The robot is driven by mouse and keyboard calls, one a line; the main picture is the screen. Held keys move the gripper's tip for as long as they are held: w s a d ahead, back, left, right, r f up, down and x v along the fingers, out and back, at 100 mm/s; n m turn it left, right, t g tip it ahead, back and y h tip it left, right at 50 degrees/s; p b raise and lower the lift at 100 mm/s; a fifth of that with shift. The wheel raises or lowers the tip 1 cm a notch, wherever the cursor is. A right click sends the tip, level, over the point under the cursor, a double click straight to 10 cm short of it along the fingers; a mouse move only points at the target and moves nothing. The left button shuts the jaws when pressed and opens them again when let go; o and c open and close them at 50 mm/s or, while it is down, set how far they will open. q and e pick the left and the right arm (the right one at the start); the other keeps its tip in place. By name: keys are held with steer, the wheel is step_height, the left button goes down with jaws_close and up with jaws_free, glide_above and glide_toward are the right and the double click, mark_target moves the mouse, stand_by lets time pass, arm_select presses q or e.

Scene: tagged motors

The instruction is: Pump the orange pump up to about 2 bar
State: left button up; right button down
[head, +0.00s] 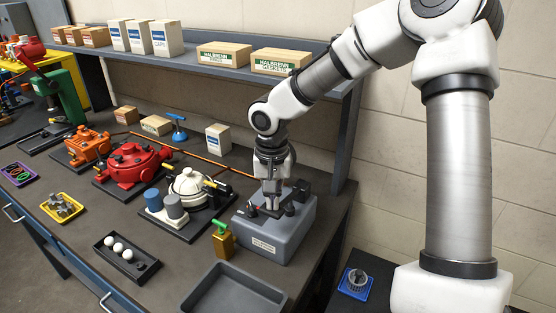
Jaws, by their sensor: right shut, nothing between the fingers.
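The orange pump (88,145) appears to be the orange machine on a dark base plate, at the left of the bench. Its gauge cannot be read at this size. My right gripper (271,204) points down at the top of a grey box-shaped unit (270,235) with black parts on it, near the bench's right end. The gripper is shut with nothing in it; whether it touches the unit I cannot tell. It is far to the right of the orange pump. My left gripper is not in view.
A red machine (132,162) and a white machine (192,186) stand between the orange pump and the grey unit. A small brass block with a green handle (222,241), a grey tray (233,291) and a black tray with white balls (125,258) lie in front. A shelf (190,57) with boxes runs behind.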

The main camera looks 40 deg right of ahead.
steer(key=shift+f+b, duration=1.35)
steer(key=shift+f, duration=0.5)
steer(key=shift+r+p, duration=2.15)
steer(key=shift+r, duration=0.45)
step_height(320, 180, up, 5)
steer(key=p, duration=0.4)
steer(key=shift+r, duration=0.1)
